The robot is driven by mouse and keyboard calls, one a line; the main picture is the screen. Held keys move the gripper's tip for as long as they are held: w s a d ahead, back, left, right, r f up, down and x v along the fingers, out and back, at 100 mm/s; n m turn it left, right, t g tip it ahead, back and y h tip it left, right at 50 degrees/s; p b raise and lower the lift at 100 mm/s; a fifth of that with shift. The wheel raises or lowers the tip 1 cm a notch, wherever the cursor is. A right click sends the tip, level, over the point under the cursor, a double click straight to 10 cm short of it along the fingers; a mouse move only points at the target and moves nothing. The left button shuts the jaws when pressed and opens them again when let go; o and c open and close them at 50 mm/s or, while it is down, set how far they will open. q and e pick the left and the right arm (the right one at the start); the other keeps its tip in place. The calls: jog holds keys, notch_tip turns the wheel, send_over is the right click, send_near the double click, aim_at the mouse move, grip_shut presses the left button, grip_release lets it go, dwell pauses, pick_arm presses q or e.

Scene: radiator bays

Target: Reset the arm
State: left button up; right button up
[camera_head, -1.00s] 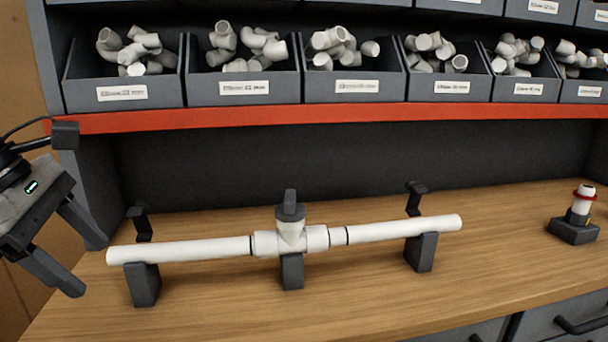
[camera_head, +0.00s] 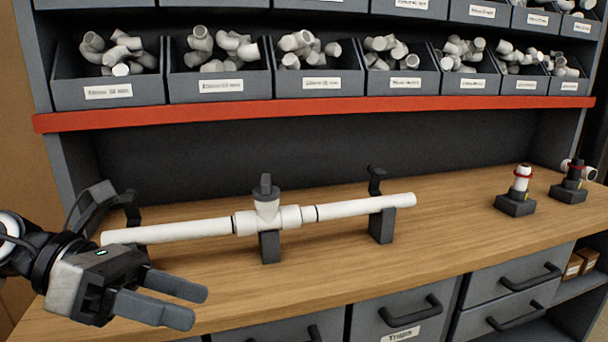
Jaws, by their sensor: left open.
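My left gripper (camera_head: 200,306) comes in from the left, low in the view. It is open and empty, its two dark fingers pointing right over the front left of the workbench. Behind it a white pipe assembly (camera_head: 180,232) lies across dark supports (camera_head: 382,226), with a tee fitting (camera_head: 266,214) at its middle topped by a dark cap. The gripper is apart from the pipe, in front of its left end. My right gripper is not in view.
The wooden workbench (camera_head: 440,235) is clear in front of the pipe. Two small dark stands (camera_head: 515,205) with fittings stand at the right. Bins (camera_head: 318,85) of white elbows sit above a red shelf edge (camera_head: 320,112). Drawers (camera_head: 405,315) are below the bench.

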pick_arm(q)
jog(key=w+f+n+t+y, duration=0.25)
jog(key=f+n+t, duration=0.55)
jog(key=n, duration=0.9)
jog(key=w+f+n+t+y, duration=0.3)
jog(key=f+n+t, duration=0.5)
jog(key=n, duration=0.8)
jog(key=s+f+n+g+y, duration=0.2)
jog(key=s+f+n, duration=0.4)
jog(key=f, duration=0.4)
jog(key=s+f+n+g+y, duration=0.3)
jog(key=s+f+n, duration=0.3)
jog(key=f, duration=0.4)
jog(key=shift+s+d+n+g+y, duration=0.15)
jog(key=shift+s+n+g+y, duration=0.05)
jog(key=shift+n+g+y, duration=0.25)
jog(key=shift+c, duration=0.2)
